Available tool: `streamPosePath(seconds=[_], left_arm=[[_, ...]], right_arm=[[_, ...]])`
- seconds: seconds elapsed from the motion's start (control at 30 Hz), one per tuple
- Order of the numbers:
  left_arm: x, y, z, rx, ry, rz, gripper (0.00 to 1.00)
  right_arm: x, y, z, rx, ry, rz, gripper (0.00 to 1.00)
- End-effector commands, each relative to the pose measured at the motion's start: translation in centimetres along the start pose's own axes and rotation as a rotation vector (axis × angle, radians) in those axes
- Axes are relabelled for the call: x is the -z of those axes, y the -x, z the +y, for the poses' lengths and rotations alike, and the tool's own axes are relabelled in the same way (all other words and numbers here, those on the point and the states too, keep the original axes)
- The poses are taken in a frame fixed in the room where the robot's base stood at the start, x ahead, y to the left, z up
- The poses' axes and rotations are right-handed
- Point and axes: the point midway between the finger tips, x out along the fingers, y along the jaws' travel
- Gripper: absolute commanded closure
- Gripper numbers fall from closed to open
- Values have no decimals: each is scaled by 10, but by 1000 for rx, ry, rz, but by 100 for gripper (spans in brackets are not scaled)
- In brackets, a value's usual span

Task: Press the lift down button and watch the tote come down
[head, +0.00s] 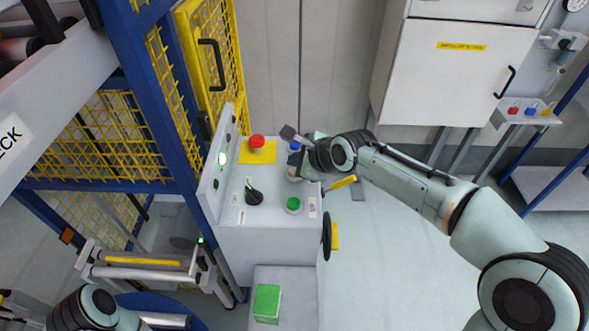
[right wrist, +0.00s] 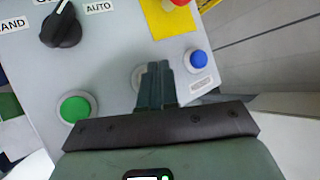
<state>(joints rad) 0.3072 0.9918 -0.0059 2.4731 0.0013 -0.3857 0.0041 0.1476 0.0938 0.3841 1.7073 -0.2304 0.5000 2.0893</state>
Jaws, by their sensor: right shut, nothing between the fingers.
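A grey control box (head: 240,225) holds a green button (head: 293,205), a blue button (head: 295,146), a red mushroom button (head: 257,142) on a yellow plate and a black selector knob (head: 254,196). My right gripper (head: 294,176) is shut and empty over the panel, between the blue and green buttons. In the right wrist view, its closed fingers (right wrist: 158,70) partly hide a pale round button (right wrist: 137,78); contact cannot be told. The blue button (right wrist: 198,60) is right of them, the green one (right wrist: 75,108) left. No label reading lift down is legible. No tote is visible. My left gripper is out of view.
A blue frame (head: 160,110) with yellow mesh stands left of the box, beside a roller conveyor (head: 140,265). A green box (head: 267,303) sits on a low grey ledge. A white cabinet (head: 450,75) stands at the back right.

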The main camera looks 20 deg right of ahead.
Motion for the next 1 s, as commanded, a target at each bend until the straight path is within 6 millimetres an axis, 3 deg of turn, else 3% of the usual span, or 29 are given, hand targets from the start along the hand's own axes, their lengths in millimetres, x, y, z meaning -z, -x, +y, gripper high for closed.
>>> streamPosePath(seconds=[1.0], left_arm=[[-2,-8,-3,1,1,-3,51]], right_arm=[[5,-7,6,0,0,0,100]])
